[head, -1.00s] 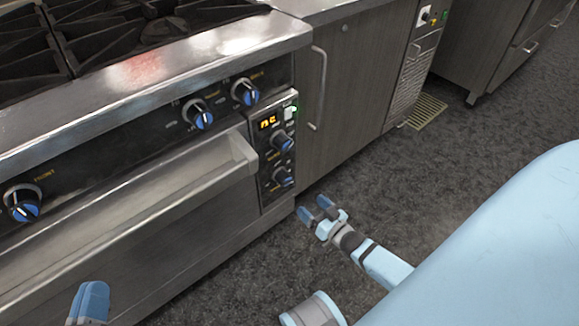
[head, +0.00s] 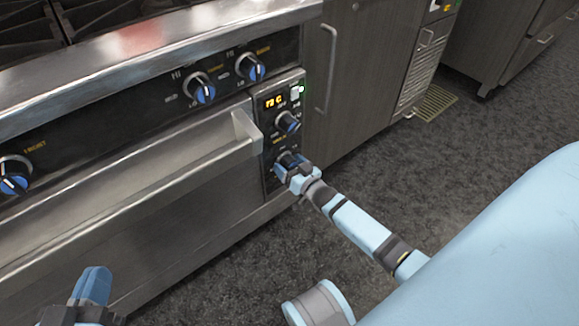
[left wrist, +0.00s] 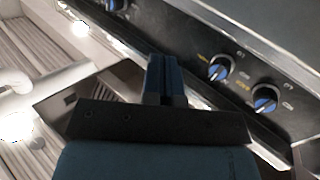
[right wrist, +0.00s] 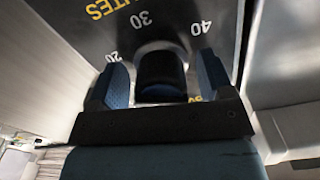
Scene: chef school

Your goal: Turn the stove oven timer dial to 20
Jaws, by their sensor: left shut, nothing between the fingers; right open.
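The timer dial (head: 287,156) is the lower knob on the narrow control panel (head: 267,132) right of the oven door. In the right wrist view the dark dial (right wrist: 161,70) sits between my fingers, under MINUTES lettering with 20 at left, 30 above and 40 at right. Its pointer cannot be made out. My right gripper (head: 284,170) is open, one finger on each side of the dial; whether they touch it I cannot tell. My left gripper (head: 93,287) is shut and empty, low in front of the oven door; it also shows in the left wrist view (left wrist: 166,78).
The oven door handle (head: 130,190) juts out to the left. More stove knobs (head: 201,90) line the front above. The floor (head: 400,190) at right is clear.

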